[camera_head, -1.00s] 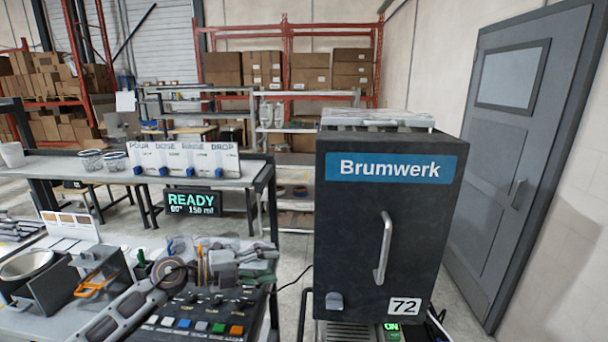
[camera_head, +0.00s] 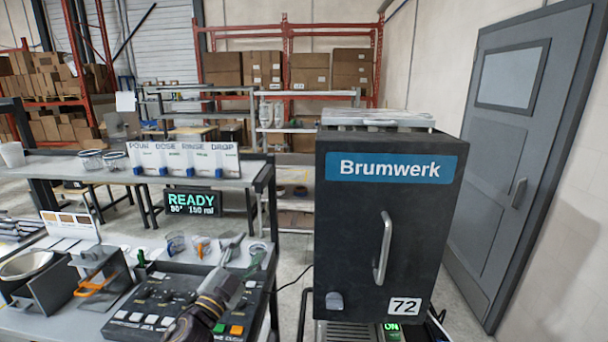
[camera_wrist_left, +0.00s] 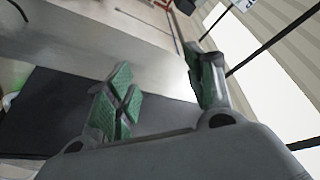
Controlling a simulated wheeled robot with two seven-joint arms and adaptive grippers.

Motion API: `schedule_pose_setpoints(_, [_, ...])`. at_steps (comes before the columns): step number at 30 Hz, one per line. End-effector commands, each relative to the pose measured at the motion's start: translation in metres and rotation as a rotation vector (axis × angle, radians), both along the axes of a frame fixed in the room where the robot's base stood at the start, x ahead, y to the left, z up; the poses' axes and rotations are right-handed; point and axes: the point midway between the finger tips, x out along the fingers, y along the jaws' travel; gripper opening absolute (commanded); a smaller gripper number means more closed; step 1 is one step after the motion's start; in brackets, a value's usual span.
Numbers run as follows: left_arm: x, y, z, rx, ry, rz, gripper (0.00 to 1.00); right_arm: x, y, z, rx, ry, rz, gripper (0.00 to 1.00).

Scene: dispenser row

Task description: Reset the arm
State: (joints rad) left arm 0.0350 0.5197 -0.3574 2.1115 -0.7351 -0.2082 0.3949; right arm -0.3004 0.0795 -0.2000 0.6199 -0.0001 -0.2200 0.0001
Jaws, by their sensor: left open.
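My left arm (camera_head: 205,310) rises from the bottom edge of the head view, over the control panel with its coloured buttons. My left gripper (camera_head: 245,256) is at its far end, above the back right part of the panel, partly blending with things behind it. In the left wrist view, its two fingers with green pads (camera_wrist_left: 160,88) stand apart with nothing between them. My right gripper is in neither view.
The dark control panel (camera_head: 151,300) lies beneath my left arm. The tall black Brumwerk machine (camera_head: 350,230) stands to the right. The READY display (camera_head: 192,202) hangs behind, under a rear table (camera_head: 220,182). A metal bowl (camera_head: 24,266) and small cups (camera_head: 175,243) are on the bench.

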Motion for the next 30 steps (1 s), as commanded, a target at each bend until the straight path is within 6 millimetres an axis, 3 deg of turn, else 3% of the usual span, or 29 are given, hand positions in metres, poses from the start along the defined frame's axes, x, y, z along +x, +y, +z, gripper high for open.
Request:
schedule_pose_setpoints(8, [-0.012,0.039,-0.047,-0.15,0.221,0.199,0.53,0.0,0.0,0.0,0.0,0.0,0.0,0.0])
schedule_pose_setpoints(14, [-0.031,0.063,-0.089,-0.229,0.407,0.325,0.53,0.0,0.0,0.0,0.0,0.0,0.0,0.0])
schedule_pose_setpoints(23, [-0.081,0.086,-0.161,-0.312,0.725,0.478,0.53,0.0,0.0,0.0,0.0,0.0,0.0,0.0])
schedule_pose_setpoints(30, [-0.139,0.093,-0.213,-0.349,1.002,0.563,0.53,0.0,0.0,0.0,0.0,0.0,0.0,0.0])
